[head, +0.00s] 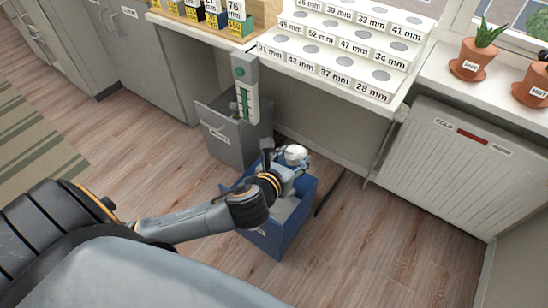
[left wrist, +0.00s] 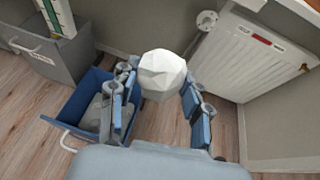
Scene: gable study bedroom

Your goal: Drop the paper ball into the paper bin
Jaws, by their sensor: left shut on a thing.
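The paper ball (head: 296,152) is white and faceted. It also shows in the left wrist view (left wrist: 162,75), at the fingertips. My left gripper (head: 289,163) is shut on it and holds it up in the air. A blue open bin (head: 280,241) stands on the floor; its label is too small to read. In the head view the gripper and ball overlap the bin's far edge. In the left wrist view the bin (left wrist: 60,148) lies below and left of the ball. A grey lump (left wrist: 95,114) shows inside it. My right gripper is not in view.
A grey container (head: 225,140) with a handle stands behind the blue bin, below a desk with a stepped, numbered rack (head: 340,55). A white radiator (head: 440,150) is at the right, under a sill with potted plants (head: 473,60). The wooden floor to the right is clear.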

